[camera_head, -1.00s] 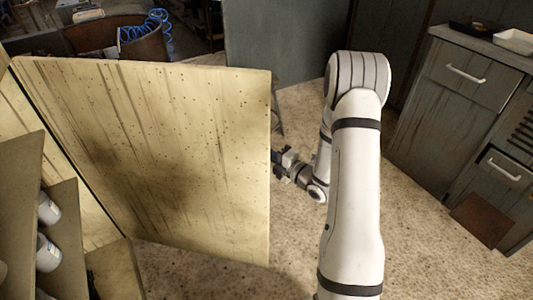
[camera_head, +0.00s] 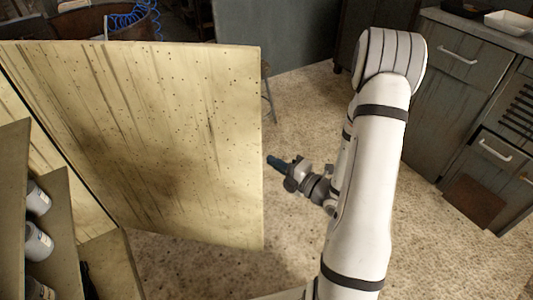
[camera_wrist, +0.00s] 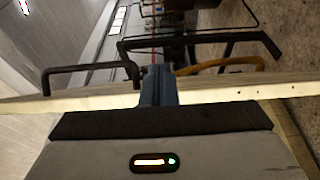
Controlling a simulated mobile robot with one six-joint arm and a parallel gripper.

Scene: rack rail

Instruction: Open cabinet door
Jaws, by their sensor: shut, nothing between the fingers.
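The cabinet door (camera_head: 150,140) is a pale yellow, stained panel at the left of the head view. It stands swung wide open, showing the cabinet's shelves at lower left. My gripper (camera_head: 272,160) is just right of the door's free edge, with a small gap of floor showing between them. In the wrist view, its dark blue fingers (camera_wrist: 158,85) are together and hold nothing. The pale edge of the door (camera_wrist: 225,95) crosses behind them there. A black bar handle (camera_wrist: 90,68) shows to the left of the fingers.
Cans (camera_head: 38,243) stand on the cabinet shelves (camera_head: 60,225) at lower left. A grey drawer unit (camera_head: 455,80) with white handles stands at the right. A blue coiled hose (camera_head: 135,18) is at the back.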

